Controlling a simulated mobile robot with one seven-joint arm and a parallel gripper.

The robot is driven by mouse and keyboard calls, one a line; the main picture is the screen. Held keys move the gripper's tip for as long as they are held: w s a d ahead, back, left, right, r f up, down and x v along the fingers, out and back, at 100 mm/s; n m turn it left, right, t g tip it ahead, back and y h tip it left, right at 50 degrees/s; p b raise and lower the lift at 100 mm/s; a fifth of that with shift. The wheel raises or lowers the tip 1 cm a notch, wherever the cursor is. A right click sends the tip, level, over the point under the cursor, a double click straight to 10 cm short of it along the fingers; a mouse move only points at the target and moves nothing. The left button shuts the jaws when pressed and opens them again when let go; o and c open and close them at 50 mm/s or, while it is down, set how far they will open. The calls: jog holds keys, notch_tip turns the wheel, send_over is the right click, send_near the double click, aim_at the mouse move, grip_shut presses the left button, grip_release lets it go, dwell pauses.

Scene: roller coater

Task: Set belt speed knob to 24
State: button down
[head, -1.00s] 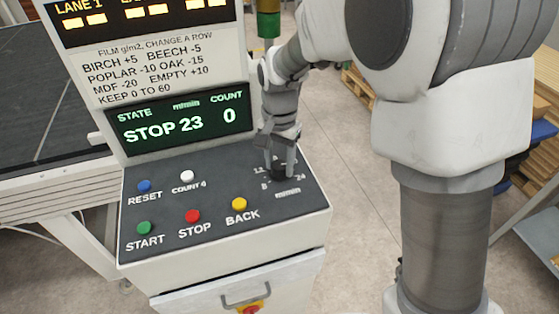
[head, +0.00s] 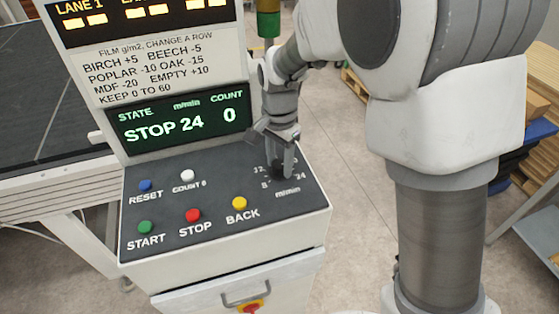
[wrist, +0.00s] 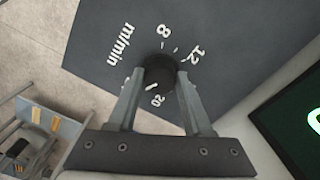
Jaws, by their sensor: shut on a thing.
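The black belt speed knob (wrist: 159,72) sits on the dark sloped panel (wrist: 215,35), with a dial marked 8, 12 and 20 around it in the wrist view. My gripper (head: 279,170) points down at the panel's right side and is shut on the knob, one finger on each side. In the head view the knob (head: 279,174) is largely hidden by the fingers, with 24 and m/min printed near it. The display (head: 178,124) reads STOP, 24 m/min and count 0.
Reset, count, start, stop and back buttons (head: 193,215) lie left of the knob on the same panel. A notice (head: 150,68) stands above the display. A drawer-like front with a handle (head: 246,293) is below.

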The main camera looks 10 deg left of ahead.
aim_at(279, 164)
jog(key=shift+c, duration=1.6)
grip_release()
jog(key=shift+r, duration=0.1)
notch_tip(279, 164, up, 17)
jog(key=shift+r+p, duration=0.2)
jog(key=shift+p, duration=0.15)
jog(key=s+d+r+n+t, duration=0.25)
jog(key=s+d, duration=0.35)
jog(key=d, duration=0.5)
jog(key=s+d+f+n+t, duration=0.2)
jog(key=s+d+n+t, duration=0.1)
jog(key=s+d, duration=0.6)
jog(key=shift+s+f+n, duration=0.3)
jog(key=shift+s+n, duration=0.25)
jog(key=shift+s, duration=0.45)
jog(key=shift+s+d+f, duration=0.3)
jog(key=shift+s+f, duration=0.1)
jog(key=shift+c, duration=0.2)
